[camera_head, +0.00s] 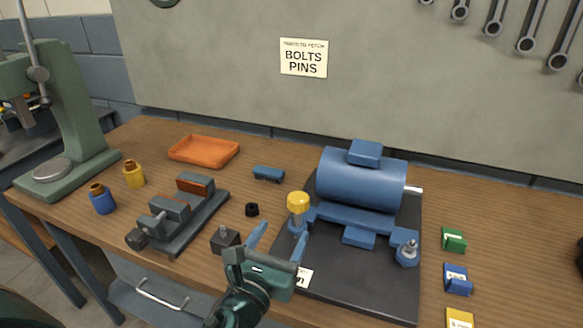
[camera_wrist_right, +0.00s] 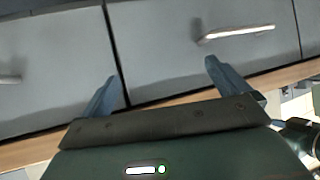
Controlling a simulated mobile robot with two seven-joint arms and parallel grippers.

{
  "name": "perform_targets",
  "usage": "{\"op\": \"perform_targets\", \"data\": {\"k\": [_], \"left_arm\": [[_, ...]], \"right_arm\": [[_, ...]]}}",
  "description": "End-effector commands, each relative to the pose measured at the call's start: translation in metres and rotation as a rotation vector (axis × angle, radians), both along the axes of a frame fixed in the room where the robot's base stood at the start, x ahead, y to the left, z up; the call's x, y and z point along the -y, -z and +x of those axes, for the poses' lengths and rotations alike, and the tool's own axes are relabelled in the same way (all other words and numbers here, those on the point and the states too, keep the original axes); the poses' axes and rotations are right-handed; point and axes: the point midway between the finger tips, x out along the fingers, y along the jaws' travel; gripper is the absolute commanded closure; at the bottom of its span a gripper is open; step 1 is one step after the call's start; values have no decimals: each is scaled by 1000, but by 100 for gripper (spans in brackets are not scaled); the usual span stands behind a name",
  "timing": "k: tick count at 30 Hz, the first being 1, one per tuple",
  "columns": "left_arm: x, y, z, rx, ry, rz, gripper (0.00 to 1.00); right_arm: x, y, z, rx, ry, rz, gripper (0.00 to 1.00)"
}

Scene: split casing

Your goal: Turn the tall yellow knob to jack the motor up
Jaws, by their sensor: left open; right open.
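The tall yellow knob (camera_head: 298,203) stands upright on the left side of the dark baseplate (camera_head: 350,285). The blue motor (camera_head: 362,180) rests on the plate, to the right of the knob, with its shaft pointing right. My left gripper (camera_head: 279,241) is open and empty in the head view, its two blue fingers just in front of and below the knob, apart from it as far as I can tell. My right gripper (camera_wrist_right: 160,85) shows only in its wrist view, open and empty, facing grey drawer fronts.
A grey vise (camera_head: 182,220), a dark block (camera_head: 225,239) and a black ring (camera_head: 252,209) lie left of the plate. An orange tray (camera_head: 204,150) is at the back left. Green, blue and yellow blocks line the right. A drawer handle (camera_wrist_right: 238,33) shows in the wrist view.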

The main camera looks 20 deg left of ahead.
Motion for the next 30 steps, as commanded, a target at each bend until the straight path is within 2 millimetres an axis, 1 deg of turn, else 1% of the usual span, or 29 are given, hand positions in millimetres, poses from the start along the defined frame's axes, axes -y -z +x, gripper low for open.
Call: {"op": "perform_targets", "data": {"k": [2, 5, 8, 15, 21, 24, 30], "left_arm": [[-1, 0, 0, -11, -16, 5, 35], [-1, 1, 9, -9, -18, 8, 35], [-1, 0, 25, -9, -18, 7, 35], [0, 0, 76, -7, -16, 5, 35], [1, 1, 111, -9, -15, 6, 35], [2, 1, 121, -10, -14, 5, 35], [2, 2, 130, -10, -13, 5, 35]], "right_arm": [[1, -1, -1, -9, 2, -1, 0], [1, 0, -1, -11, 3, -1, 0], [2, -1, -2, -13, 6, -2, 0], [3, -2, -2, -21, 11, -5, 0], [4, -2, -2, -24, 13, -6, 0], [4, -2, -2, -25, 13, -7, 0], [4, -2, -2, -24, 12, -8, 0]]}}
